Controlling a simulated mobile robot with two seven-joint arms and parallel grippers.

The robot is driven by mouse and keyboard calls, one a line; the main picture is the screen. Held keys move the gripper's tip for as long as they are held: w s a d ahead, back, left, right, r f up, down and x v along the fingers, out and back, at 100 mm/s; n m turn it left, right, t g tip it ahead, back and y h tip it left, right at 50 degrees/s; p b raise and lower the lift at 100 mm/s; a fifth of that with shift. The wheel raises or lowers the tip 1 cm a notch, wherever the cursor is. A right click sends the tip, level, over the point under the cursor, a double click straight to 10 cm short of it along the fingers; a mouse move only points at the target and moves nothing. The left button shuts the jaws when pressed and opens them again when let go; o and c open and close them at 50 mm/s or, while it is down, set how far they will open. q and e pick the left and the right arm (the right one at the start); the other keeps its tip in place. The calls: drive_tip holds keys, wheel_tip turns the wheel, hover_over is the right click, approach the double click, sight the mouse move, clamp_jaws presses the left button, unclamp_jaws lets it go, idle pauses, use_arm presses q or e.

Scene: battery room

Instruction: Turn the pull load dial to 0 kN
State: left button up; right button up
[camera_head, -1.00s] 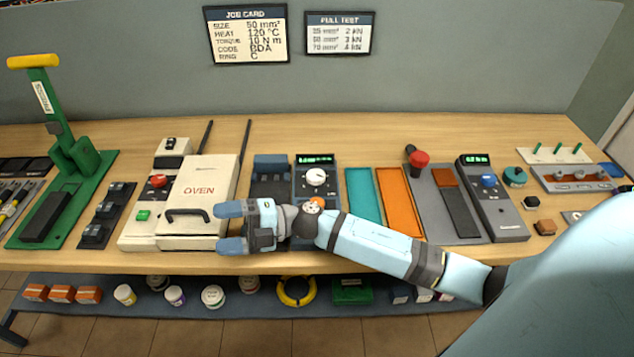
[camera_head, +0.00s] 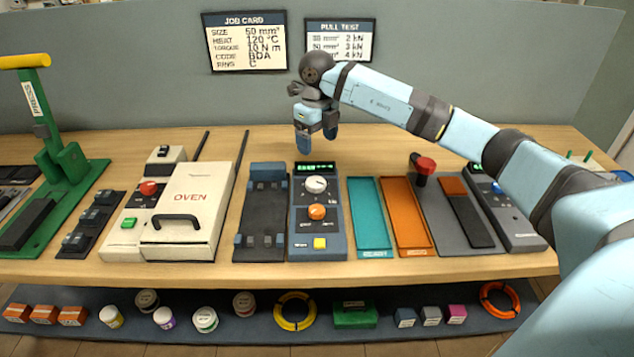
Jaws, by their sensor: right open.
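The pull tester (camera_head: 318,228) is a dark grey-blue box on the bench with a green-lit display (camera_head: 315,167) at its top end. A white dial (camera_head: 316,184) sits below the display. An orange knob (camera_head: 316,212) and a yellow button (camera_head: 320,243) are lower on the same box. Small markings beside the white dial are too small to read surely, and so is the display. My right gripper (camera_head: 316,139) is open and empty, fingers pointing down, just beyond the display end of the tester and apart from the dial. My left gripper is not in view.
A dark clamp bed (camera_head: 262,215) and the white oven (camera_head: 190,205) stand left of the tester. Teal (camera_head: 368,220) and orange (camera_head: 406,215) trays lie to its right, then a red-knobbed lever (camera_head: 425,166). The job card (camera_head: 245,42) and pull test card (camera_head: 340,42) hang on the wall.

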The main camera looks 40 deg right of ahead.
sight(317, 182)
wheel_tip(317, 182, down, 13)
drive_tip(key=shift+r, duration=0.2)
drive_tip(key=c, duration=0.9)
